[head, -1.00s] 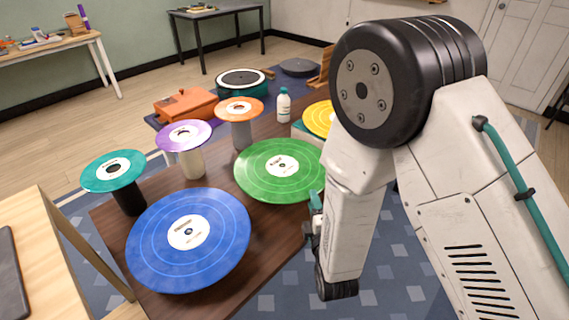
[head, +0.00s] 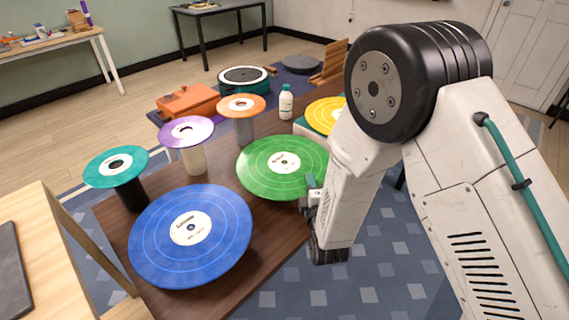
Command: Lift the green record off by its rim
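The green record (head: 270,178) lies flat near the right edge of the dark wooden table (head: 200,298) in the head view. It has a white label; whatever bears it is hidden beneath it. My gripper (head: 312,190) is at the record's near right rim, partly hidden by my own arm. A teal finger shows right by the rim. I cannot tell whether the fingers touch the record or how far apart they are.
A large blue record (head: 160,245) lies close in front. Teal (head: 100,176), purple (head: 178,133) and orange (head: 235,101) records sit on posts to the left. A yellow record (head: 322,112) and a white bottle (head: 286,103) stand behind. Floor is open at right.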

